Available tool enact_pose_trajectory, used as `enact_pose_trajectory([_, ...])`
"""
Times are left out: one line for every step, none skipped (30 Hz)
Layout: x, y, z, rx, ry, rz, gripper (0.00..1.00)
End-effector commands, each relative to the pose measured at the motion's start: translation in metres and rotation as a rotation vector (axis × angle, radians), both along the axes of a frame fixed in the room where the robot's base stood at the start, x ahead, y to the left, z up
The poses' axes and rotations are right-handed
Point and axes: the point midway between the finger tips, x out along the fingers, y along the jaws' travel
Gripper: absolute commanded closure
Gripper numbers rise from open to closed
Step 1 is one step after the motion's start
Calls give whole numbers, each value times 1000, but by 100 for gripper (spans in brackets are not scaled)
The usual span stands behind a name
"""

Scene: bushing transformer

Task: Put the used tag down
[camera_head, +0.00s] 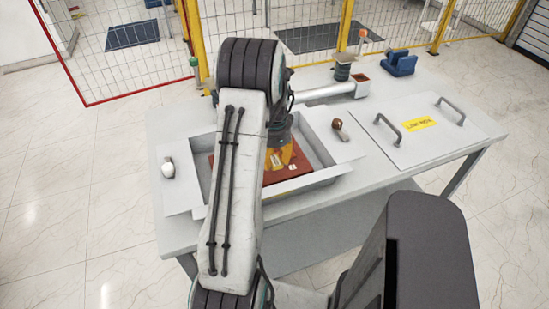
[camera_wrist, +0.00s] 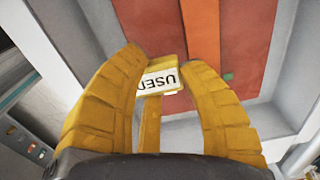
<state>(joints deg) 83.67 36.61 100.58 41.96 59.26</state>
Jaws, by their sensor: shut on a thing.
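The used tag (camera_wrist: 158,82) is yellow with a white label reading "USED", upside down in the wrist view. Small pale patches show near the fingers there, too small to read. I cannot tell whether the tag touches the floor. My arm hides the box's left middle part.
The box stands on a grey table (camera_head: 375,172). A lid with two handles and a yellow label (camera_head: 419,123) lies at the right. A brown-topped knob (camera_head: 338,126) and a white knob (camera_head: 168,169) flank the box. A blue object (camera_head: 399,63) and pale cylinder (camera_head: 325,91) are behind.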

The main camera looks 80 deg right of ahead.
Motion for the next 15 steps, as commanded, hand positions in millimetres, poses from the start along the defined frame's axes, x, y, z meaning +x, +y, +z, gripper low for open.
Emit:
enact_pose_trajectory([0, 0, 0, 0, 0, 0, 59])
enact_pose_trajectory([0, 0, 0, 0, 0, 0, 56])
enact_pose_trajectory([0, 0, 0, 0, 0, 0, 53])
enact_pose_trajectory([0, 0, 0, 0, 0, 0, 50])
enact_pose_trajectory([0, 0, 0, 0, 0, 0, 47])
enact_pose_trajectory([0, 0, 0, 0, 0, 0, 44])
enact_pose_trajectory([0, 0, 0, 0, 0, 0, 41])
enact_pose_trajectory([0, 0, 0, 0, 0, 0, 39])
enact_pose_trajectory([0, 0, 0, 0, 0, 0, 39])
enact_pose_trajectory([0, 0, 0, 0, 0, 0, 39])
enact_pose_trajectory([0, 0, 0, 0, 0, 0, 39])
enact_pose_trajectory([0, 0, 0, 0, 0, 0, 39])
enact_pose_trajectory([0, 0, 0, 0, 0, 0, 39])
enact_pose_trajectory([0, 0, 0, 0, 0, 0, 39])
enact_pose_trajectory([0, 0, 1, 0, 0, 0, 39])
